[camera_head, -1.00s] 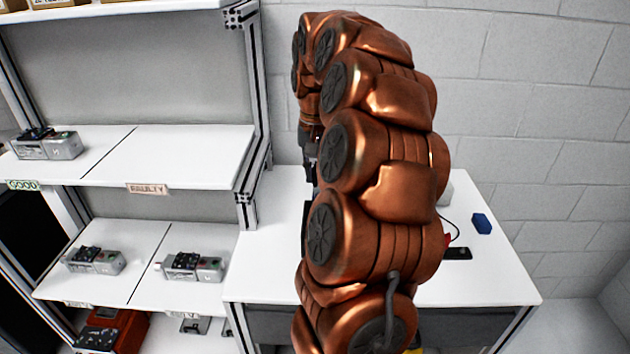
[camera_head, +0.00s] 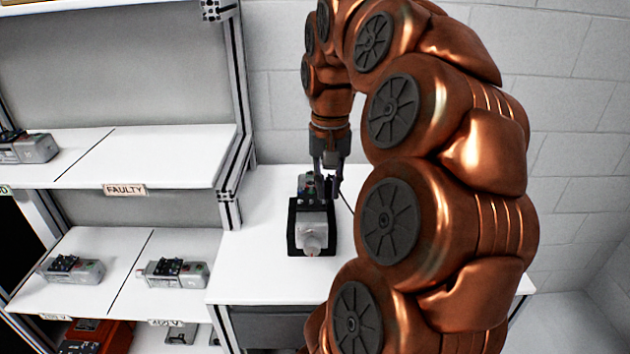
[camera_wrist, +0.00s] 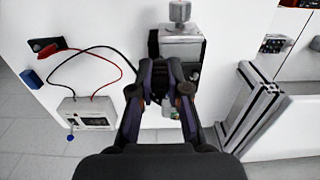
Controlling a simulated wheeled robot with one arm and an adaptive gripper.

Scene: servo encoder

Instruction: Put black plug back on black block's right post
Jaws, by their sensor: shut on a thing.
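My gripper (camera_head: 328,188) is over the back end of a grey servo unit on the table. In the wrist view, my gripper (camera_wrist: 166,88) is shut at the end of a black cable (camera_wrist: 98,50). The black plug itself is mostly hidden between the fingers. A small black block (camera_wrist: 38,44) lies on the table at the upper left of the wrist view, with a red plug (camera_wrist: 52,50) on or against it. Its posts are too small to tell apart. In the head view my arm hides this block.
The servo unit (camera_head: 312,226) sits in a black holder (camera_head: 293,240). A white supply box (camera_wrist: 88,113) with both cables and a blue block (camera_wrist: 32,79) stand left in the wrist view. A shelf frame (camera_head: 236,120) with more servos is left in the head view.

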